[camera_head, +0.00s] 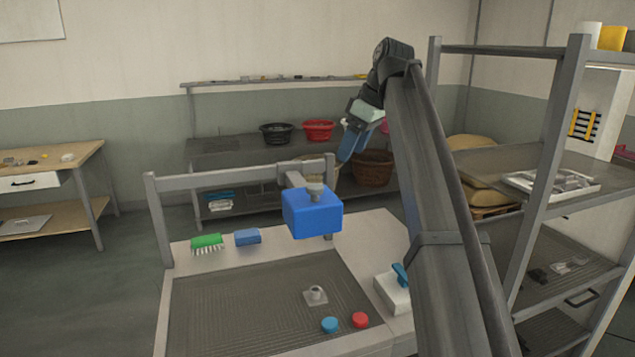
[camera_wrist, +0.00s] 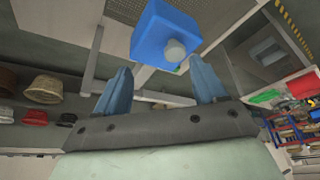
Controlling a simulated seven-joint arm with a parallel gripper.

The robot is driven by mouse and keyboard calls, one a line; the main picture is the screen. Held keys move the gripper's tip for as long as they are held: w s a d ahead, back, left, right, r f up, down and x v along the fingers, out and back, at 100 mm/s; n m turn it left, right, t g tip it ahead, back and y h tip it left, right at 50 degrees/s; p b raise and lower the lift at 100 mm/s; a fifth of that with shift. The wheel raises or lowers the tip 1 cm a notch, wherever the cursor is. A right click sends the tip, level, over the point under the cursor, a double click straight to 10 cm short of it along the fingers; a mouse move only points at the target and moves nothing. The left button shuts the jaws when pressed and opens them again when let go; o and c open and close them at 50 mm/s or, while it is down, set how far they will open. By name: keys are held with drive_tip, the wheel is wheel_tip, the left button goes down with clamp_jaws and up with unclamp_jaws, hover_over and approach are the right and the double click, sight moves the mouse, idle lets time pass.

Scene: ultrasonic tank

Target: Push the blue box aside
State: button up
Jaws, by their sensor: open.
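The blue box (camera_head: 312,215) has a grey round knob on top and shows at the metal frame above the back of the workbench. How it is held there is unclear. My gripper (camera_head: 346,156) is up and to the right of the box, apart from it, with blue fingers pointing down. In the wrist view the box (camera_wrist: 158,32) lies beyond the fingertips, with its knob (camera_wrist: 175,51) facing the camera. My gripper (camera_wrist: 161,70) is open there, with nothing between its fingers.
The workbench has a ribbed grey surface (camera_head: 230,315) with a small grey fitting (camera_head: 315,295), blue (camera_head: 330,325) and red (camera_head: 360,320) buttons. A green brush (camera_head: 207,243) and blue sponge (camera_head: 248,237) lie at the back left. A metal frame (camera_head: 155,220) and right shelf (camera_head: 545,165) stand close.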

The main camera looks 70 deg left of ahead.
sight(315, 186)
drive_tip(key=s+r, duration=0.3)
drive_tip(key=s, duration=0.1)
drive_tip(key=shift+n, duration=0.4)
drive_tip(key=x, duration=1.4)
drive_tip(key=shift+w+a+r, duration=0.1)
drive_tip(key=shift+w+a, duration=0.1)
drive_tip(key=shift+a, duration=0.2)
drive_tip(key=shift+c, duration=0.5)
clamp_jaws()
